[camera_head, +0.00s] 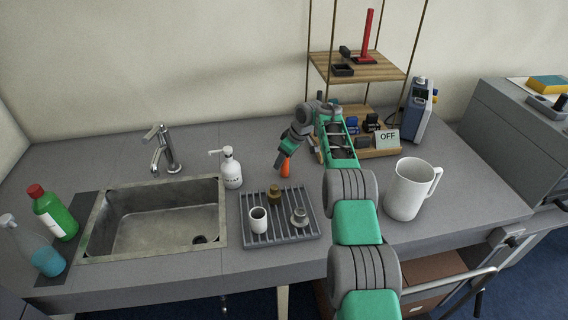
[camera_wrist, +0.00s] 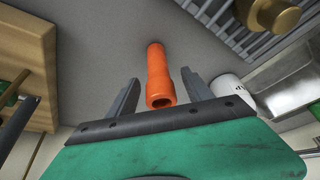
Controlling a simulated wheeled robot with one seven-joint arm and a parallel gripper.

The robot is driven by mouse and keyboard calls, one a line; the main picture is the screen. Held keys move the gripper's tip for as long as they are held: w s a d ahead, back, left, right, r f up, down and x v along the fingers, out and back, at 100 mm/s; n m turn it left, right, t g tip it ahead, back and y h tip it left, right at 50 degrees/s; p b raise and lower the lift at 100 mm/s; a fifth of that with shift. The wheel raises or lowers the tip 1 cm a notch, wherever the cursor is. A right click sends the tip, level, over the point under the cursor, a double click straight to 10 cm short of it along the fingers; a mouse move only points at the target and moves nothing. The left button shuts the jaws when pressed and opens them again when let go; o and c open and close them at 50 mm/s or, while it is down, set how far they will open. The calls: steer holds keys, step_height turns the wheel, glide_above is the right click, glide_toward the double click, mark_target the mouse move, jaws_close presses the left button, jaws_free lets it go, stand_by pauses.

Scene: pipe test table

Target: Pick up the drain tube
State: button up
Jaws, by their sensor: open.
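The drain tube is a short orange tube with an open end. In the wrist view the drain tube (camera_wrist: 159,78) lies between the two grey fingers of my gripper (camera_wrist: 161,92), with a gap on each side. In the head view the orange tube (camera_head: 286,167) shows just below my gripper (camera_head: 281,160), behind the drying rack. My gripper is open and holds nothing. Part of the tube is hidden by the gripper in the head view.
A ribbed drying rack (camera_head: 256,239) bears a white cup (camera_head: 258,220), a brass piece (camera_head: 274,194) and a grey metal piece (camera_head: 299,218). A wooden shelf (camera_head: 375,68) stands behind my arm. A large white jug (camera_head: 408,190) stands right. A sink (camera_head: 105,210) lies left.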

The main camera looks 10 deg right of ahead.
jaws_close()
stand_by(0.5)
